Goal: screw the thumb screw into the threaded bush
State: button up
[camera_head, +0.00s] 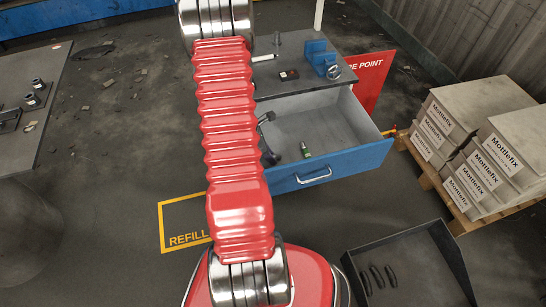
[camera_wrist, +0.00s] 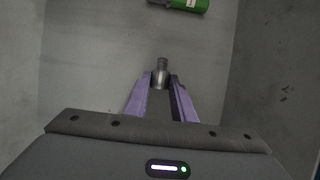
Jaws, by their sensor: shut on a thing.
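In the wrist view, my gripper (camera_wrist: 161,88) has its two purple fingers closed on a small grey metal piece, which looks like the thumb screw (camera_wrist: 162,66). It has a wider round body between the fingertips and a narrower end pointing away from me. The fingers hide part of it. Behind it is the grey floor of the drawer. In the head view, my red arm covers much of the middle, and the fingertips cannot be made out. I cannot pick out the threaded bush in either view.
The open blue-fronted drawer (camera_head: 340,163) holds a green cylinder (camera_head: 305,150), also in the wrist view (camera_wrist: 186,4). A blue fixture (camera_head: 318,58) stands on the cabinet top. A dark tray (camera_head: 415,270) and stacked boxes (camera_head: 485,100) are at right. A table (camera_head: 20,70) is at left.

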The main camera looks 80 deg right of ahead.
grip_shut()
notch_tip(320, 180, up, 10)
dwell(0.6)
dwell(0.5)
